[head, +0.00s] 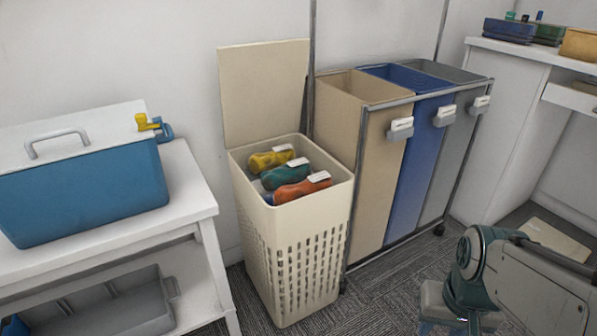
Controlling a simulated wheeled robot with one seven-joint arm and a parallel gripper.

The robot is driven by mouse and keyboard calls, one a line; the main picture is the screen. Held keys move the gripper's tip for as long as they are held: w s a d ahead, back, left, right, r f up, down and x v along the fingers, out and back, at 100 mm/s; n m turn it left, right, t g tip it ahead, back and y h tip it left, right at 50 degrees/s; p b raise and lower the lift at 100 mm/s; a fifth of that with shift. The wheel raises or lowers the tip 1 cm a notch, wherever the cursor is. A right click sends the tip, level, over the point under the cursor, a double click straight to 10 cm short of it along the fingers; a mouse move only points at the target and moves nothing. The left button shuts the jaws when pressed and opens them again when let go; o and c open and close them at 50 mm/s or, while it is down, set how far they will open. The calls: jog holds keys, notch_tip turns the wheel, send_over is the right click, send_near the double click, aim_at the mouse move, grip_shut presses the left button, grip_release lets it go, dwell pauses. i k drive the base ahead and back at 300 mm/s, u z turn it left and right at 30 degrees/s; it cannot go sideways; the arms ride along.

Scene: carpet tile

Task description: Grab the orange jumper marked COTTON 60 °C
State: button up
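The orange jumper (302,188) lies rolled up near the front of the open cream laundry basket (291,235), with a white tag at its right end. The print on the tag is too small to read. A green rolled garment (283,175) lies just behind it, and a yellow one (268,160) behind that, each with a white tag. The basket's lid (264,92) stands upright at the back. Part of my arm shows at the lower right, well apart from the basket. My gripper's fingers are not visible.
A three-bin sorter in beige (372,165), blue (425,150) and grey (452,150) stands right beside the basket, with a metal frame. A white table (187,190) with a blue cooler box (85,185) stands left. Carpet is open in front of the sorter.

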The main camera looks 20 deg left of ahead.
aim_at(319, 182)
jog(key=u, duration=0.9)
jog(key=i, duration=0.2)
